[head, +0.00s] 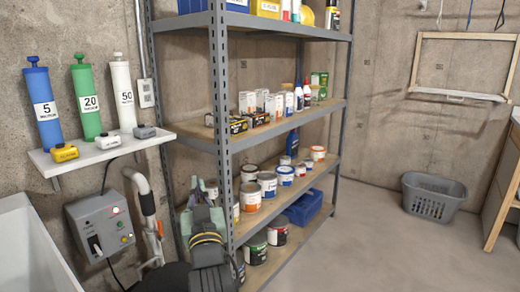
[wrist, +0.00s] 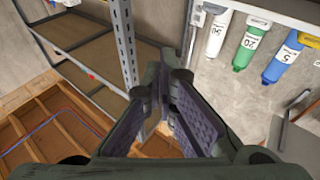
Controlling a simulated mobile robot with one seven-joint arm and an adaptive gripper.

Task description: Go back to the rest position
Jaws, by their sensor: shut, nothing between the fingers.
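My gripper (head: 203,190) shows in the head view at the lower middle, in front of the left post of the metal shelf unit (head: 219,130). In the wrist view my gripper (wrist: 168,80) is shut and empty, its dark finger pads seen from behind. A shelf post (wrist: 124,50) stands just left of the fingers there. My arm reaches up from the bottom edge of the head view. I cannot tell the exact gap between the fingers and the post.
A control box (head: 100,225) and a grey pipe (head: 145,200) are left of my arm. A white wall shelf (head: 100,150) holds blue, green and white cylinders. Cans and boxes fill the shelf unit. A grey basket (head: 433,198) stands at right, with bare floor (head: 370,245) before it.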

